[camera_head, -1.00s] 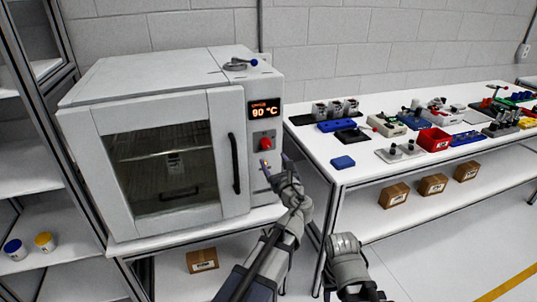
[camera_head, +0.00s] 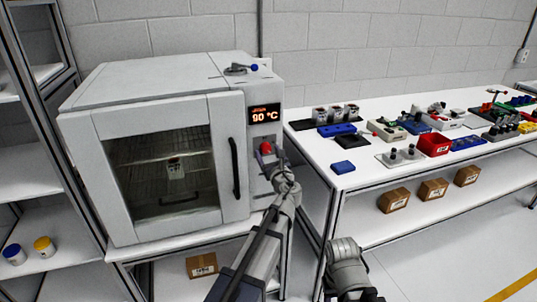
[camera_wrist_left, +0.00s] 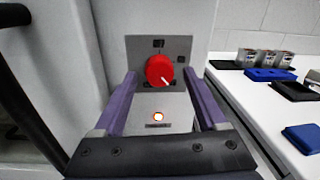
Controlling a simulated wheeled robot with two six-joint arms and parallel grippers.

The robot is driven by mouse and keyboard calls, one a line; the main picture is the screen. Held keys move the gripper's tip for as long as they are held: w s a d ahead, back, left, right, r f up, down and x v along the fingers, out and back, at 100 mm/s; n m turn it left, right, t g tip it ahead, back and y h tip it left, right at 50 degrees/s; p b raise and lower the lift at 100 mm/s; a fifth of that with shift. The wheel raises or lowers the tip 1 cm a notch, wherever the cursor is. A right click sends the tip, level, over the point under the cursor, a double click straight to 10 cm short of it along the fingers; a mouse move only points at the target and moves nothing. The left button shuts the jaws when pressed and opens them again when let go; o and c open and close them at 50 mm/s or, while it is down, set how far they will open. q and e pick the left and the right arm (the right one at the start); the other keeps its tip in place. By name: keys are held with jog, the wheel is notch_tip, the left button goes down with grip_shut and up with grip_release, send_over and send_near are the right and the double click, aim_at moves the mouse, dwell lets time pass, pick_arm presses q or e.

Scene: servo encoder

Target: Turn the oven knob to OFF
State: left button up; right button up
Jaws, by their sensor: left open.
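The white oven (camera_head: 85,110) stands on a bench at left, door closed, its display (camera_head: 265,114) reading 90 °C. The red knob (camera_head: 265,147) is on the front panel below the display. In the left wrist view the knob (camera_wrist_left: 160,70) has a white pointer slanting to the lower right; the panel marks are too small to read. My left gripper (camera_head: 268,160) is at the panel, partly hiding it. In the left wrist view the open purple fingers (camera_wrist_left: 160,78) stand left and right of the knob, with visible gaps.
The black door handle (camera_head: 235,166) is just left of the gripper. A small lit button (camera_wrist_left: 158,117) is below the knob. A table (camera_head: 350,178) with trays, blocks and tools stands to the right. A lever fixture (camera_head: 238,69) is on top of the oven.

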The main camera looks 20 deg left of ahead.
pick_arm(q)
grip_shut()
dwell(0.6)
